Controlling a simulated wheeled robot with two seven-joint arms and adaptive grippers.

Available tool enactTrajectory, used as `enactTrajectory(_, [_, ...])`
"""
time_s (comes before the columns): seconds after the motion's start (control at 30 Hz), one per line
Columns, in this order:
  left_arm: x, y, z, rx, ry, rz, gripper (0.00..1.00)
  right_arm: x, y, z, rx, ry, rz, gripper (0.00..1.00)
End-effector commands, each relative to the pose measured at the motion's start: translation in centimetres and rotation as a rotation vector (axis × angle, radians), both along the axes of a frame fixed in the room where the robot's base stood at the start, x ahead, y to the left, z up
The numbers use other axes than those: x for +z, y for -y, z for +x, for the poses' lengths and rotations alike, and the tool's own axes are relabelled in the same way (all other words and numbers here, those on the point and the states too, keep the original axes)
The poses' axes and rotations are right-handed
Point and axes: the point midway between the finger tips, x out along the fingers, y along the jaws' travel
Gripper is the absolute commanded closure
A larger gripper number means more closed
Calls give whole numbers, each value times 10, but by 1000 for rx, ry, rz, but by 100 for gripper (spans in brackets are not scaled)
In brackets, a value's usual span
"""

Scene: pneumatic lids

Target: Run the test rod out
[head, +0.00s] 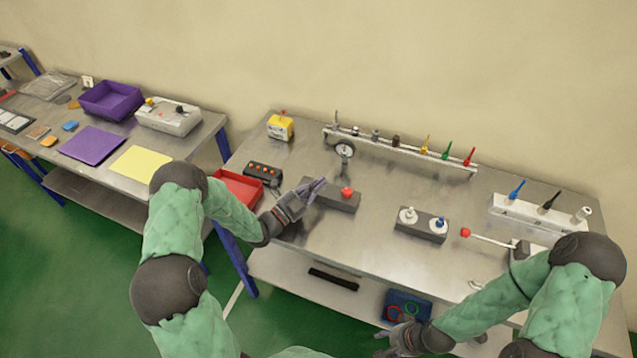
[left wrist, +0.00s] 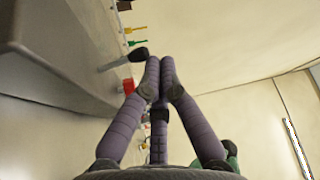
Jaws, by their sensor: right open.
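A rod with a red knob (head: 465,232) at its left end runs to a grey block (head: 520,250) at the right of the table; I cannot tell whether it is the test rod or a lever. A dark box (head: 333,202) with a red button (head: 347,192) stands mid-table. My left gripper (head: 320,187) is at this box's left end, its fingers together and empty; they also show in the left wrist view (left wrist: 160,65). I cannot tell whether they touch the box. My right gripper (head: 385,338) is open and empty, low in front of the table's front edge.
A white lever block (head: 535,212) is at right. A red tray (head: 238,187) is at left.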

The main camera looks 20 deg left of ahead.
Motion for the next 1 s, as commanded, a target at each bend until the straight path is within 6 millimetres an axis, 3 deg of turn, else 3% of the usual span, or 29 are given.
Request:
enactTrajectory(0.17, [-3,-7,-10,3,-2,-1,100,0,0,0,0,0,0,52])
enactTrajectory(0.6, [-16,-35,-60,2,-1,0,100,0,0,0,0,0,0,52])
enactTrajectory(1.0, [-17,-36,-64,0,0,0,100,0,0,0,0,0,0,52])
